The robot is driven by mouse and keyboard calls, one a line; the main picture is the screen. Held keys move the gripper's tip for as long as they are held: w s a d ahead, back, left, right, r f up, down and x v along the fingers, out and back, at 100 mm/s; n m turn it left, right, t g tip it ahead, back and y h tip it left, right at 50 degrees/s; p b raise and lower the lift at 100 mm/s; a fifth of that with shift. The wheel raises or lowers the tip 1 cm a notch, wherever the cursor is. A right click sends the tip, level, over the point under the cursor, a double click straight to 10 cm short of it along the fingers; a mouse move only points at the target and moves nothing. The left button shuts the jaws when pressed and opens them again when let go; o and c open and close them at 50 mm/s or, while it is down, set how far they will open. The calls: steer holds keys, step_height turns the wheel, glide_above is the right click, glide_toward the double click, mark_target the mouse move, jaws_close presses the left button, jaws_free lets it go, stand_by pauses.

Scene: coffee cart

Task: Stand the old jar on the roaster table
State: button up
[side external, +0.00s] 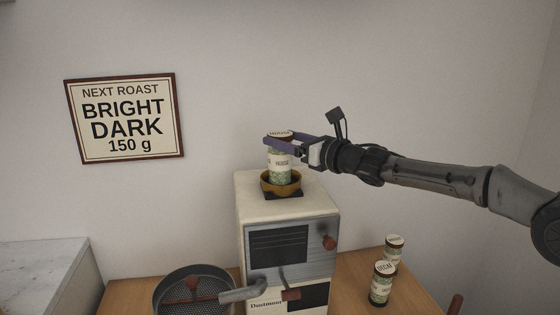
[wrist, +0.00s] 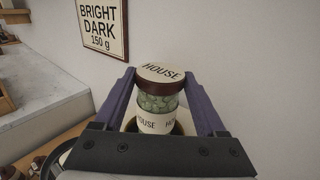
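A glass jar labelled HOUSE (side external: 280,166), with a brown lid and pale green beans, is upright at the mustard-coloured hopper bowl (side external: 281,190) on top of the cream roaster (side external: 262,207). Its base is hidden by the bowl's rim, so I cannot tell if it rests inside or hangs just above. In the wrist view the jar (wrist: 158,104) is between my purple fingers. My gripper (side external: 281,142) closes on the jar near its lid, with the fingertips against both sides. The wooden roaster table (side external: 352,284) lies below, around the roaster.
Two similar jars stand on the table right of the roaster: a DECAF jar (side external: 382,284) in front and another jar (side external: 394,250) behind. A round dark cooling tray (side external: 194,276) is at front left. A sign (side external: 126,117) reads BRIGHT DARK 150 g. Bare table shows around the two jars.

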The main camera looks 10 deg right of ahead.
jaws_close()
steer(key=shift+r, duration=0.2)
steer(key=shift+r, duration=0.1)
